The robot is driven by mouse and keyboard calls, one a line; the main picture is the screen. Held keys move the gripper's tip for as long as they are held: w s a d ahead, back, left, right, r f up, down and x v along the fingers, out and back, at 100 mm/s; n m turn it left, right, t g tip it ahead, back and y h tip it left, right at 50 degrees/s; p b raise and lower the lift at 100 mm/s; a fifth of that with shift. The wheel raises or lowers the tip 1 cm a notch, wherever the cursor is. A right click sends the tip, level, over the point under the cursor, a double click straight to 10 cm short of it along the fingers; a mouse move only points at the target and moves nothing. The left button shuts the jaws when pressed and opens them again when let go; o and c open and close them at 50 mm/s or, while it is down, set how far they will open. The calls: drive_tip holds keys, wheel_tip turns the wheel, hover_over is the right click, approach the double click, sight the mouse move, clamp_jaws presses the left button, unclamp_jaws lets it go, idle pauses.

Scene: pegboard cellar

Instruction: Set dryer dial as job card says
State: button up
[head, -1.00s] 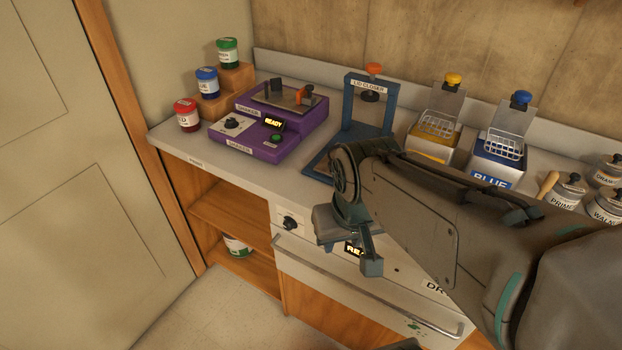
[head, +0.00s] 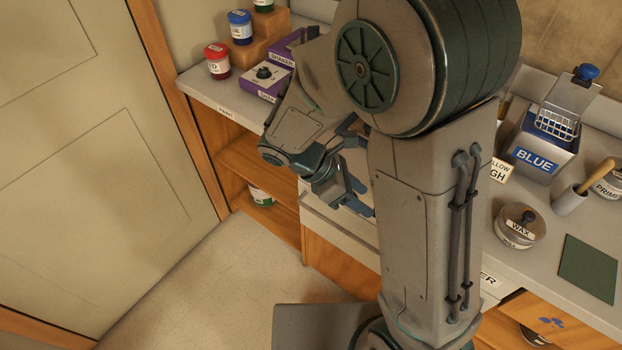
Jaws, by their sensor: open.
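The dryer's pale front (head: 335,226) shows in a strip below my gripper, with a label ending in "ER" to the right of my arm. The dryer dial is hidden behind my arm and gripper. My gripper (head: 358,197) is open and empty, with its fingers in front of the counter front near the dryer; I cannot tell whether it touches anything. A white card (head: 497,169), partly covered by my arm, stands on the counter and shows the letters "LLOW" above "GH".
Red (head: 217,61) and blue (head: 240,27) jars and the purple shaker (head: 267,79) stand at the left end. A blue bin (head: 540,150), a wax tin (head: 519,226) and a green pad (head: 588,268) are on the right. The floor at left (head: 190,270) is clear.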

drive_tip(key=w+a+f+n+t+h+p, duration=0.1)
drive_tip(key=a+f+n+t, duration=0.75)
drive_tip(key=n, duration=0.55)
drive_tip(key=w+a+f+n+t+h+p, duration=0.1)
drive_tip(key=a+f+n+t, duration=0.7)
drive_tip(key=n, duration=0.5)
drive_tip(key=shift+g, duration=0.55)
drive_tip(key=x, duration=0.4)
drive_tip(key=p+x, duration=0.1)
drive_tip(key=x, duration=0.3)
drive_tip(key=a+r+p+x, duration=0.1)
drive_tip(key=x, duration=0.4)
drive_tip(key=shift+w, duration=0.35)
drive_tip(key=c, duration=1)
